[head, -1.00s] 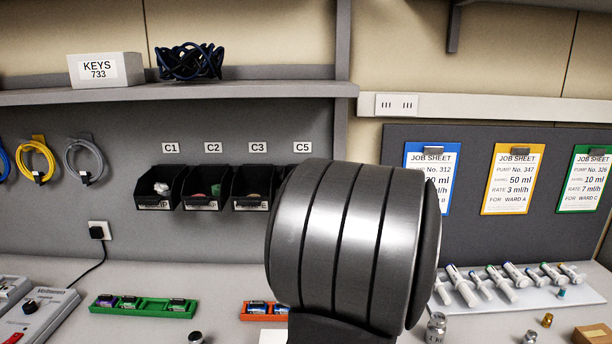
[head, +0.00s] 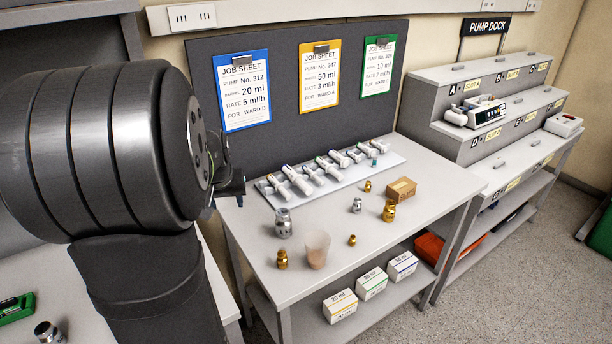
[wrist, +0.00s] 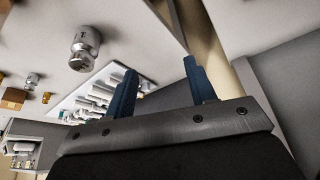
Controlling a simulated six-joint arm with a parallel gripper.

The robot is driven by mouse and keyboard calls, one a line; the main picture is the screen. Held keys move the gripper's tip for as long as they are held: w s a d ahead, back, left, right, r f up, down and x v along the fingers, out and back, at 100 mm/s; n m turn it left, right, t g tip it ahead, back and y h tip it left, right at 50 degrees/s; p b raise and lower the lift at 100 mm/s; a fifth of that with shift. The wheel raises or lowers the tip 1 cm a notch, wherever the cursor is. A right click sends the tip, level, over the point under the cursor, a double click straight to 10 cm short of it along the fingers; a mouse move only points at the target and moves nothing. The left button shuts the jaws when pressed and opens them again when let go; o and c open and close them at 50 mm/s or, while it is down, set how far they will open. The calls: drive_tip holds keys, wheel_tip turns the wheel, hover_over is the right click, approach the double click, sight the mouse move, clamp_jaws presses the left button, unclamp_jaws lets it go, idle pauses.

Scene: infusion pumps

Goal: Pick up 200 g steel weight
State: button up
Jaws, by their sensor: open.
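Two steel weights stand on the middle bench. The larger steel weight (head: 284,222) is at the left, and a smaller steel weight (head: 356,205) is nearer the middle. Their marks are too small to read in the head view, so I cannot tell which is 200 g. In the wrist view a large steel weight (wrist: 85,48) shows at upper left and a smaller one (wrist: 33,80) lies farther left.
Several brass weights, one of them (head: 389,210), a clear cup (head: 317,250) and a cardboard box (head: 401,189) stand around the steel weights. A syringe tray (head: 268,190) lies behind. The job-sheet board (head: 290,130) rises behind that. The front right of the bench top is clear.

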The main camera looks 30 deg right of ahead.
drive_tip(key=shift+d, duration=0.15)
drive_tip(key=m+g+h, duration=0.2)
drive_tip(key=m+h, duration=0.1)
drive_tip(key=m, duration=0.6)
approach(357, 200)
drive_tip(key=x, duration=0.4)
drive_tip(key=shift+w+d+f, duration=0.15)
drive_tip(key=shift+d+f, duration=0.05)
drive_tip(key=shift+f, duration=0.15)
drive_tip(key=shift+x, duration=2.9)
drive_tip(key=shift+c, duration=0.2)
clamp_jaws()
